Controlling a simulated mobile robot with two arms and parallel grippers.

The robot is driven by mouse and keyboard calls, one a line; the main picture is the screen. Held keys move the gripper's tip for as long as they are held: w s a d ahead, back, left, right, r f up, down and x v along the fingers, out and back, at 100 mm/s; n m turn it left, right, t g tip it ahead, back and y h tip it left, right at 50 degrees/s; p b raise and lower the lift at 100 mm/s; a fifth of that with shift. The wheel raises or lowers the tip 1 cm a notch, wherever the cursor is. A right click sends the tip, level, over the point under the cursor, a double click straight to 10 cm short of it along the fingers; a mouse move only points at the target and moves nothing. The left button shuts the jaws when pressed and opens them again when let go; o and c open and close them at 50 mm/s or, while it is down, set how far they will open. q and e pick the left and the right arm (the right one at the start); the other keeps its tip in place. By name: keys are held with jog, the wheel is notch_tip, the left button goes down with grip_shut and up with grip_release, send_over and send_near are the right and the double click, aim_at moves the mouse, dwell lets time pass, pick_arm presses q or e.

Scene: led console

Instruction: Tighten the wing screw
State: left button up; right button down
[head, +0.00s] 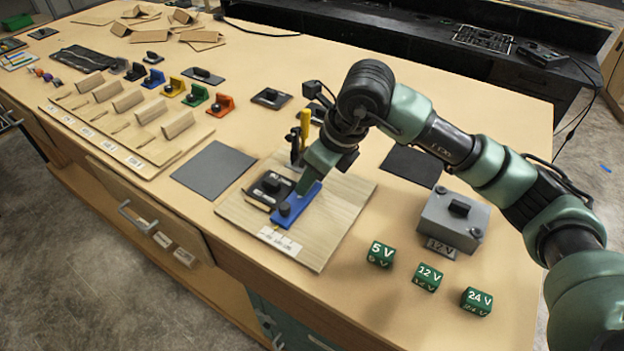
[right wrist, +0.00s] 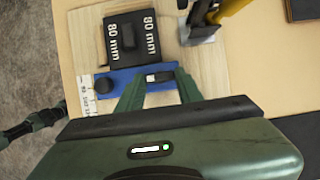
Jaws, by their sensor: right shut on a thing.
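A blue bar (head: 297,204) lies on a light wooden board, with a round black knob (head: 285,209) at its near end. In the right wrist view, the blue bar (right wrist: 125,93) lies along a black block (right wrist: 131,39) marked 80 mm. My right gripper (head: 313,187) reaches down onto the blue bar. In the right wrist view, its fingertips (right wrist: 159,80) are on both sides of a small dark and pale piece, seemingly the wing screw (right wrist: 158,77), mostly hidden in the head view. A dark green part at the left of the right wrist view may be my left gripper (right wrist: 35,122).
Green cubes marked 5 V (head: 381,254), 12 V (head: 428,278) and 24 V (head: 476,301) and a grey box (head: 452,221) stand to the right. A grey mat (head: 213,169) lies bare to the left.

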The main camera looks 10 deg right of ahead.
jog(key=shift+w+r, duration=0.1)
jog(key=shift+r, duration=0.1)
dwell(0.3)
jog(key=c, duration=1.1)
grip_release()
jog(key=shift+o, duration=0.9)
jog(key=shift+f, duration=0.1)
jog(key=b+v, duration=0.1)
jog(key=v, duration=0.7)
jog(key=shift+a, duration=0.1)
